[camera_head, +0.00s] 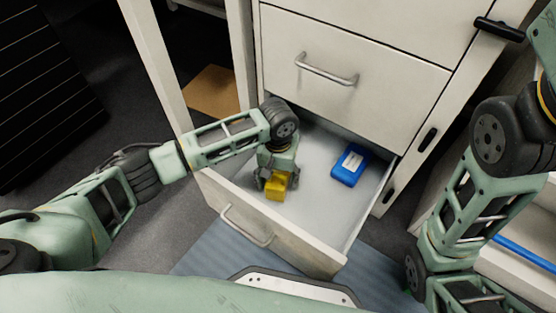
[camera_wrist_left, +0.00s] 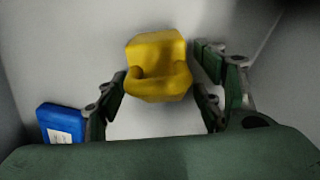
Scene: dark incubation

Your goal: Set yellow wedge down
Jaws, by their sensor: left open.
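The yellow wedge (camera_head: 276,188) is inside the open bottom drawer (camera_head: 330,215), toward its left part. In the left wrist view the yellow wedge (camera_wrist_left: 158,66) lies on the pale drawer floor, between and just beyond my left fingers. My left gripper (camera_head: 274,182) reaches down into the drawer over it. In the left wrist view my left gripper (camera_wrist_left: 160,95) is open, with its fingers spread on both sides of the wedge and apart from it. My right arm shows at the right of the head view, but its fingers do not show.
A blue box (camera_head: 349,165) with a white label lies in the drawer, right of the wedge; it also shows in the left wrist view (camera_wrist_left: 62,124). The drawer walls stand close around my left gripper. A closed drawer (camera_head: 350,75) is above. Drawer floor between wedge and box is clear.

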